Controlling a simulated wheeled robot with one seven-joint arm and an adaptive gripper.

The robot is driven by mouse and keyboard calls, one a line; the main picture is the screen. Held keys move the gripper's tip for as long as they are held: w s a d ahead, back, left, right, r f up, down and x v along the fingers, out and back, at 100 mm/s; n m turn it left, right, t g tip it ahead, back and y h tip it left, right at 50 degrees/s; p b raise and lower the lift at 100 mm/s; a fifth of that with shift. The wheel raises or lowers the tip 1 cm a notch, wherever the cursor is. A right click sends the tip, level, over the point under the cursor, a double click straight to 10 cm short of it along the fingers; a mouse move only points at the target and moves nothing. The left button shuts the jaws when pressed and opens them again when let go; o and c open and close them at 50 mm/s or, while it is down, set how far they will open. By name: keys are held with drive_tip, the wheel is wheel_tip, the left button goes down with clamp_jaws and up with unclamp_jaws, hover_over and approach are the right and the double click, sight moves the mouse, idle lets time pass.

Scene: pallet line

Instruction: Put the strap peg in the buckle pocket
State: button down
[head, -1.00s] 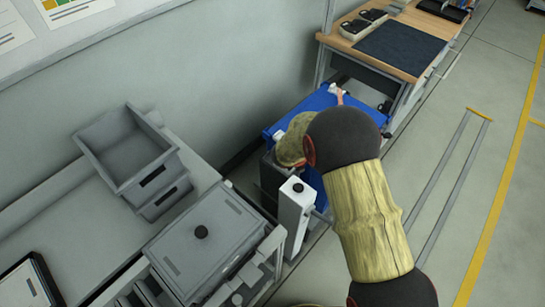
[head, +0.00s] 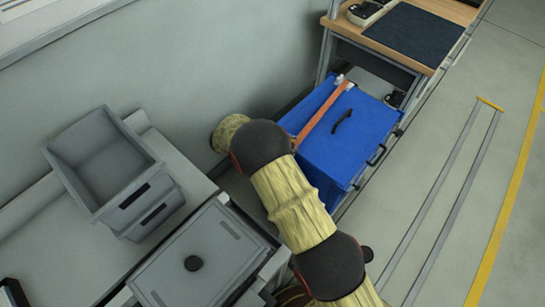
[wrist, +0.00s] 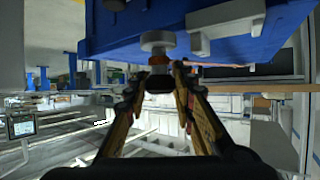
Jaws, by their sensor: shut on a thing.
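A blue case (head: 365,125) with a dark handle stands between the grey bench and the wooden-topped table. An orange strap (head: 325,112) runs across its top from a pale fitting (head: 340,80) at the far edge towards my arm. My gripper (wrist: 160,80) shows in the wrist view, shut on a small dark piece, apparently the strap peg (wrist: 158,84). A bit of orange strap (wrist: 160,61) shows just above it. A pale round fitting (wrist: 158,41), perhaps the buckle, is directly above, against the blue case (wrist: 115,30). Whether the peg is inside its pocket cannot be told. My arm hides the gripper in the head view.
A grey bench on the left carries stacked grey bins (head: 105,165) and a lidded grey box (head: 205,260). A wooden-topped table (head: 425,35) with a dark mat stands beyond the case. A pale block (wrist: 225,27) juts from the case. The floor at right is clear.

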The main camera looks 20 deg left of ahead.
drive_tip(key=a+f+b, duration=0.1)
drive_tip(key=a+f, duration=0.3)
drive_tip(key=a+f+b, duration=0.1)
drive_tip(key=a+f, duration=0.1)
drive_tip(key=shift+s+a+f+b, duration=0.3)
drive_tip(key=shift+a+f+b, duration=0.05)
drive_tip(key=shift+a, duration=0.05)
drive_tip(key=shift+f+b, duration=0.75)
drive_tip(key=shift+f, duration=0.75)
drive_tip(key=shift+f, duration=0.15)
drive_tip(key=c, duration=1.5)
unclamp_jaws()
drive_tip(key=shift+r, duration=0.2)
drive_tip(key=p+v, duration=0.2)
drive_tip(key=v, duration=1)
drive_tip(key=shift+p, duration=0.3)
drive_tip(key=shift+f, duration=0.15)
